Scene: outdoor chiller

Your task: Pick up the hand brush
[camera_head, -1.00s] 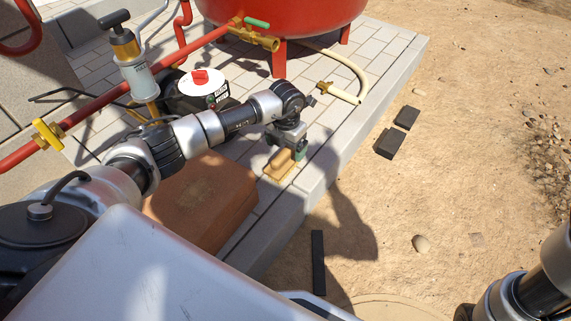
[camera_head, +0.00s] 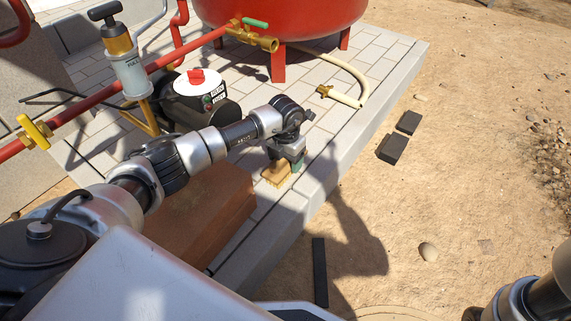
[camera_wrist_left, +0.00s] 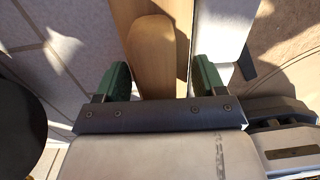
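The hand brush (camera_head: 275,175) is wooden and light brown. It lies on the pale paved slab near its edge in the head view.
A brown block (camera_head: 200,215) stands left of the brush. A black pump (camera_head: 200,100), red pipe (camera_head: 85,110) and red tank (camera_head: 280,15) are behind. A cream hose (camera_head: 345,75) lies on the slab. Sandy ground with dark blocks (camera_head: 393,148) is to the right.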

